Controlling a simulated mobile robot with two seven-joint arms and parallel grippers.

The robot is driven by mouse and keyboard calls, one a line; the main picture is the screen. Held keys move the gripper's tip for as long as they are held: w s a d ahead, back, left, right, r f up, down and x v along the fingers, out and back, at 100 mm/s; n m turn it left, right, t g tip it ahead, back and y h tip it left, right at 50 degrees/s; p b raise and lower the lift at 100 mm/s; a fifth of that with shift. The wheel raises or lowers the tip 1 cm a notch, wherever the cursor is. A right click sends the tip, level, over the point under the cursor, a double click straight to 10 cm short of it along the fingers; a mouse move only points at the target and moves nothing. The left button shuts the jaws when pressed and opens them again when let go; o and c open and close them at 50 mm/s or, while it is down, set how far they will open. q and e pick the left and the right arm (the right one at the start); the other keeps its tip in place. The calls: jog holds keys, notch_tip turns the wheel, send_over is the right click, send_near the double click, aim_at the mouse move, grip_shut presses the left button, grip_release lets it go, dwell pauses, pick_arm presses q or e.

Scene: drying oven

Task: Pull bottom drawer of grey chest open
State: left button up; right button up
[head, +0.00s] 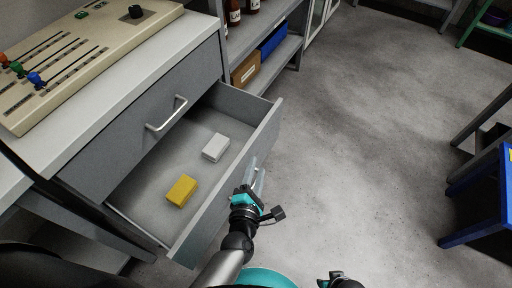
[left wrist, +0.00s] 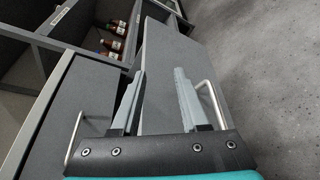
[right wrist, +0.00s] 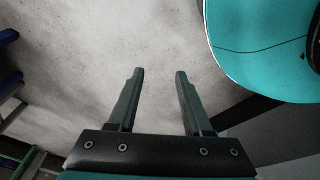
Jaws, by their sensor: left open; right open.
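The grey chest (head: 140,120) stands at the left of the head view. Its bottom drawer (head: 245,178) is pulled well out, with a yellow block (head: 181,190) and a white block (head: 215,147) inside. The upper drawer, with a bar handle (head: 166,114), is shut. My left gripper (head: 256,176) is open at the bottom drawer's front. In the left wrist view, the drawer's handle (left wrist: 211,104) shows just right of my right finger; I cannot tell whether they touch. My right gripper (right wrist: 159,74) is open and empty above the floor, low in the head view (head: 333,280).
A beige panel with coloured sliders (head: 75,50) lies on the chest top. A shelf behind holds bottles (head: 233,12), a brown box (head: 246,69) and a blue bin (head: 273,40). A blue-framed stand (head: 480,220) is at right. The floor (head: 370,130) between is clear.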

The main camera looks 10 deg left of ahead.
jog(key=s+d+f+p, duration=0.2)
jog(key=s+d+p, duration=0.1)
jog(key=s+d, duration=0.15)
pick_arm(q)
notch_tip(320, 180, up, 9)
jog(key=p, duration=0.5)
pick_arm(e)
jog(key=s+a+r+g, duration=0.1)
jog(key=s+a+r, duration=0.2)
jog(key=s, duration=0.3)
jog(key=shift+s+a+r, duration=0.15)
jog(key=shift+a+r, duration=0.15)
jog(key=shift+r, duration=0.45)
jog(key=shift+s, duration=0.1)
